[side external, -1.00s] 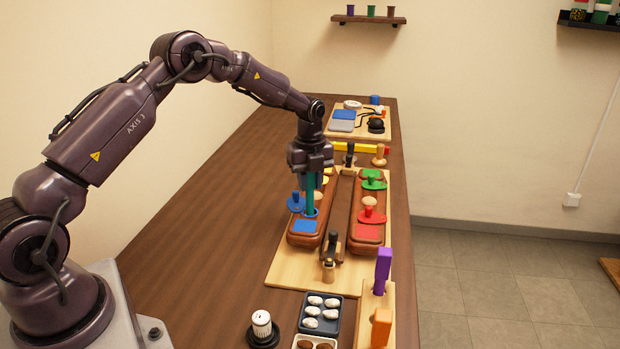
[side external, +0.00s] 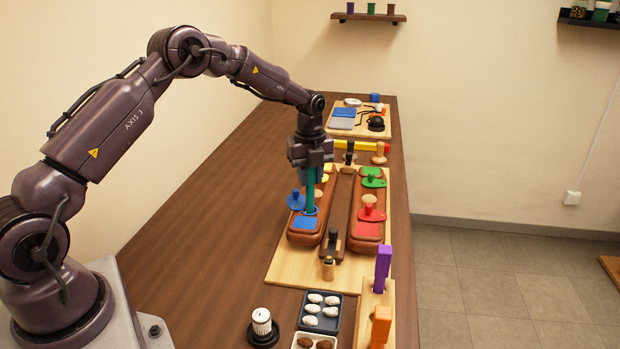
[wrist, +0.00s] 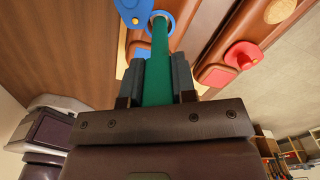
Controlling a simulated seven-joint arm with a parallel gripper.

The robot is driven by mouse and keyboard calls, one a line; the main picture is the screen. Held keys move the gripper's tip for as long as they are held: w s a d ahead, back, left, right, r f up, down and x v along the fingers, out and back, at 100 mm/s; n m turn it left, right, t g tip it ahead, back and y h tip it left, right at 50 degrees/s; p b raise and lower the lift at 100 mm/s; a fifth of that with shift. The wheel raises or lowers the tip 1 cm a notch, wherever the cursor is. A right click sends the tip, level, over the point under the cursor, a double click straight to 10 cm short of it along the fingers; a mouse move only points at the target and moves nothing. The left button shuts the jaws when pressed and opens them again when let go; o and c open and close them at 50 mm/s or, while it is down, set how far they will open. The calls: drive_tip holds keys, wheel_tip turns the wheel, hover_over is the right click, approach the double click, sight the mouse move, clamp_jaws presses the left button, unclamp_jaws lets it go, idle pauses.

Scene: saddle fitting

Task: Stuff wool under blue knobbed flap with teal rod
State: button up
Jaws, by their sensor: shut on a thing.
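My gripper (side external: 311,170) is shut on the upright teal rod (side external: 311,194), above the near end of the left brown saddle panel. The rod also shows in the wrist view (wrist: 157,70), its lower end at a blue-ringed opening (wrist: 178,22). I cannot tell how deep the tip is. The blue knobbed flap (side external: 295,201) lies swung out to the left of the opening; part of it shows in the wrist view (wrist: 131,12). White tufts, probably wool (side external: 313,309), lie in a dark tray (side external: 335,325). Any wool inside the opening is hidden.
The right panel carries a red knobbed flap (side external: 371,213) and a green one (side external: 374,181). A purple block (side external: 383,262) and an orange block (side external: 380,325) stand at the near right. A white-and-black cylinder (side external: 262,323) stands near left. The table's left side is clear.

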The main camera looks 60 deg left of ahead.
drive_tip(key=shift+r, duration=3.55)
